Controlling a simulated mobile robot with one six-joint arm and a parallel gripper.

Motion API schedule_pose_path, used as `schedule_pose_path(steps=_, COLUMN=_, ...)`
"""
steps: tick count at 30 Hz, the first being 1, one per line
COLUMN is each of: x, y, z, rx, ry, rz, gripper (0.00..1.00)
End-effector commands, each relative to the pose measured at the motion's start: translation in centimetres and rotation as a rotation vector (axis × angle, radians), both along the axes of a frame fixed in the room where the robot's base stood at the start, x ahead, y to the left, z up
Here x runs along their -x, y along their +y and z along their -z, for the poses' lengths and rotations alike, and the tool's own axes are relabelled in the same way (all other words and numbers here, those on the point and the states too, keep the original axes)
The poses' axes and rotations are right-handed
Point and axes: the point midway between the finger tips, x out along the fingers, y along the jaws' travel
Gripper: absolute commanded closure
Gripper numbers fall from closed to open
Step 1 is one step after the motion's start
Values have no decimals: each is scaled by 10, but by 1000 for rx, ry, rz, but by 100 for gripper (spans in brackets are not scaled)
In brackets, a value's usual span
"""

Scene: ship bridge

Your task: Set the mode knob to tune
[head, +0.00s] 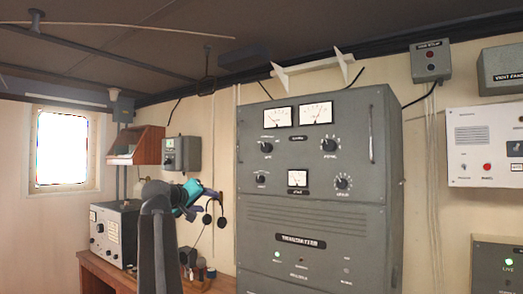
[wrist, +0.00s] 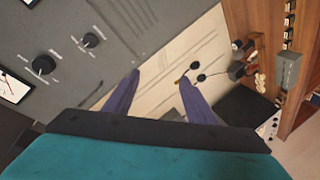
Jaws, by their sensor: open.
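The grey transmitter cabinet (head: 310,220) stands against the wall, with meters and several black knobs on its face. Its upper left knob (head: 267,148), upper right knob (head: 329,146), lower left knob (head: 261,179) and lower right knob (head: 342,183) have labels too small to read surely. I cannot tell which is the mode knob. My gripper (head: 212,192) is left of the cabinet, apart from the knobs. In the wrist view my gripper (wrist: 160,77) is open and empty, with a larger knob (wrist: 44,65) and a smaller knob (wrist: 90,40) to its left.
A wooden desk (head: 110,272) with a grey radio set (head: 115,232) is at left, below a wall shelf (head: 136,145). Dark round items hang on the wall (wrist: 198,78) near my gripper. Control boxes (head: 431,62) are on the right wall. Space before the cabinet looks clear.

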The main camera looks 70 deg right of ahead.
Motion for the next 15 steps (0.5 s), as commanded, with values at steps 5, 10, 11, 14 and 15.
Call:
schedule_pose_path(steps=5, x=58, y=-1, z=-87, rx=98, ry=-26, rz=73, gripper=49)
schedule_pose_path(steps=10, x=106, y=7, z=-149, rx=174, ry=-41, rz=132, gripper=49)
schedule_pose_path(steps=11, x=112, y=8, z=-157, rx=183, ry=-43, rz=140, gripper=49)
schedule_pose_path(steps=14, x=128, y=13, z=-177, rx=208, ry=-47, rz=160, gripper=49)
schedule_pose_path(steps=15, x=132, y=14, z=-181, rx=214, ry=-48, rz=164, gripper=49)
